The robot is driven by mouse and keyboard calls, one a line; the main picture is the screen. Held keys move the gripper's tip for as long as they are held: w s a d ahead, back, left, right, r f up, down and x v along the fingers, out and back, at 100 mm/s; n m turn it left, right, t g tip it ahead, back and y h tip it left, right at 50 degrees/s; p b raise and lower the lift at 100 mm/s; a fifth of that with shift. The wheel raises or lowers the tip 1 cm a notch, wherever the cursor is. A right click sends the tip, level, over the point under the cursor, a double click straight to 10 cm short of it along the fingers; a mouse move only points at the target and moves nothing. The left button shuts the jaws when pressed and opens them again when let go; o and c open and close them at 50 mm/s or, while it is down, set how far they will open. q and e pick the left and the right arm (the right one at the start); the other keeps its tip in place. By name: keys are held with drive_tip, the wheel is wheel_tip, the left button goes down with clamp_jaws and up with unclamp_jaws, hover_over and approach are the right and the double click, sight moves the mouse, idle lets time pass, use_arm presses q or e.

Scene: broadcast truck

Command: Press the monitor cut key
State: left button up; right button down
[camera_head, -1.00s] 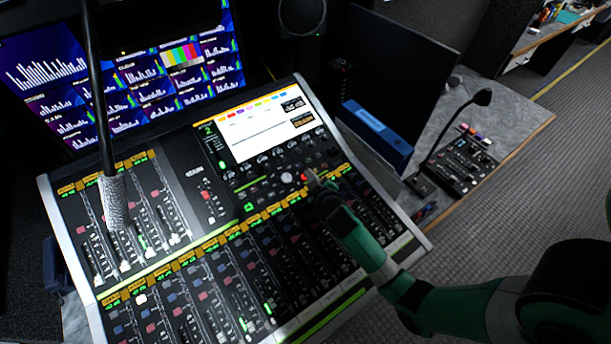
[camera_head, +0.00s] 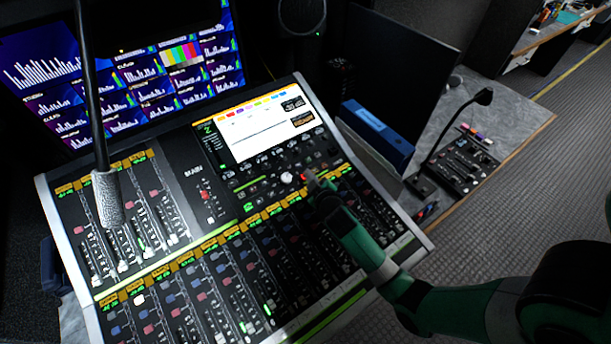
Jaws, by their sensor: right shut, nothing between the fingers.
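The mixing console (camera_head: 150,268) fills the middle of the view, with rows of faders, small keys and a lit screen (camera_head: 252,127). My right gripper (camera_head: 312,184) is shut and empty. Its tip is over the console's key area, below and right of the screen, beside a white round knob (camera_head: 286,177). A small red spot (camera_head: 308,174) shows right at the fingertips. I cannot tell whether the tip touches the surface. The monitor cut key cannot be picked out by its label; the gripper may cover part of this area. My left gripper is not in view.
A gooseneck microphone (camera_head: 106,196) hangs over the console's left side. A dark monitor (camera_head: 395,75) and a blue box (camera_head: 378,133) stand behind on the right. A small panel with another gooseneck (camera_head: 462,165) sits on the grey side desk. Multiview screens (camera_head: 130,75) are at the back left.

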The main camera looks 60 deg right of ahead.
drive_tip(key=shift+w+d+f+b, duration=0.1)
drive_tip(key=shift+w+f+b, duration=0.05)
drive_tip(key=shift+f+b, duration=0.25)
idle(0.4)
drive_tip(key=shift+s+a+r+p, duration=0.1)
drive_tip(key=shift+s+r+p, duration=0.05)
drive_tip(key=shift+r+p, duration=0.35)
drive_tip(key=shift+s+a+r+p, duration=0.15)
drive_tip(key=shift+r+p, duration=0.2)
drive_tip(key=shift+p, duration=0.2)
drive_tip(key=r+p, duration=0.1)
drive_tip(key=p, duration=0.1)
drive_tip(key=s+r+p, duration=0.1)
drive_tip(key=r+p, duration=0.1)
drive_tip(key=s+a+r+p, duration=0.1)
drive_tip(key=r+p, duration=0.1)
drive_tip(key=shift+r, duration=0.25)
